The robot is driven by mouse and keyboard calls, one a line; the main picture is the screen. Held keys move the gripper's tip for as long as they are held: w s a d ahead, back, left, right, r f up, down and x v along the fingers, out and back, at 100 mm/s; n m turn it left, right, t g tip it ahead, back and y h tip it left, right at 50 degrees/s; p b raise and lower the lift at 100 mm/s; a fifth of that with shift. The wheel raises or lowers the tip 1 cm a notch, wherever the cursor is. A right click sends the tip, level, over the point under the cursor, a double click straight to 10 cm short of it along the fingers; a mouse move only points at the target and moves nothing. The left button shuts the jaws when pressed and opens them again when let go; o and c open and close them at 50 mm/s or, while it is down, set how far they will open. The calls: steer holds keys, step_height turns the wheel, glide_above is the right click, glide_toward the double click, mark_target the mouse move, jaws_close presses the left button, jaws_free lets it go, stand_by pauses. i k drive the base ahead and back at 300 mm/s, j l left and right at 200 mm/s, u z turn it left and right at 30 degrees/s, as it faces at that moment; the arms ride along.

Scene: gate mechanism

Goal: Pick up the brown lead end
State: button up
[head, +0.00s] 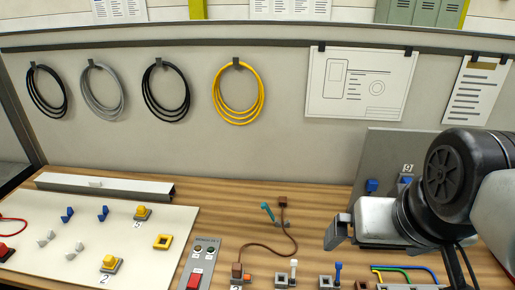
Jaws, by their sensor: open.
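A brown lead runs in a curve over the wooden bench. Its loose-looking brown lead end (283,202) is a small brown block at the far end of the cable. The other brown end (237,269) stands at a small block near the bottom edge; whether it is plugged in I cannot tell. My gripper (334,236) is to the right of the brown lead end, apart from it and above the bench. It is open, and I see nothing between its fingers. Part of it is hidden by its own housing.
A teal-handled tool (267,212) lies just left of the brown lead end. A grey switch box (199,264) and a pale panel (60,242) with yellow and blue parts are to the left. Several small connectors and coloured wires (405,269) line the front. A grey upright plate (385,155) stands behind my gripper.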

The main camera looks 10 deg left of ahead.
mark_target(237, 267)
steer(key=j+u, duration=0.55)
steer(key=j+z, duration=0.4)
steer(key=j, duration=0.25)
steer(key=k+l+u, duration=0.45)
steer(key=l, duration=0.35)
steer(key=k+l+u, duration=0.45)
steer(key=k+l, duration=0.15)
steer(key=l, duration=0.1)
